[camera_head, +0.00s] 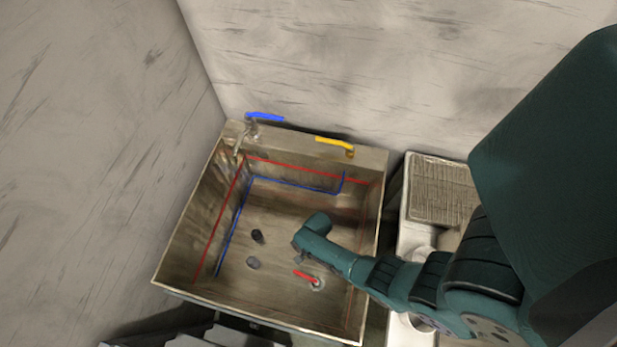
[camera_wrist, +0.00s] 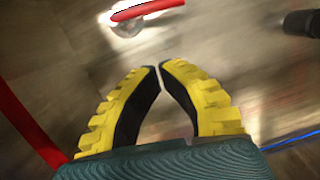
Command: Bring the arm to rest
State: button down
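My arm (camera_head: 395,283) reaches from the right over a metal basin (camera_head: 365,290), and its end hangs above the basin's inside. My gripper (camera_wrist: 160,68) shows in the wrist view with yellow ridged fingers and black pads. The fingertips meet or almost meet, with only basin floor visible between the fingers, so it holds nothing. In the head view the fingers are mostly hidden below the wrist. A red handle (camera_head: 304,275) on a round metal fitting (camera_head: 318,284) sits on the basin floor near the arm's end. The handle also shows in the wrist view (camera_wrist: 148,9).
Two dark cylindrical pieces (camera_head: 257,236) (camera_head: 253,263) are on the basin floor. A blue-handled tap (camera_head: 264,117) and a yellow handle (camera_head: 335,145) are at the back rim. A ribbed board (camera_head: 441,190) lies right of the basin.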

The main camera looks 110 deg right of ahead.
jog(key=shift+p+v, duration=0.4)
jog(key=shift+v, duration=1.4)
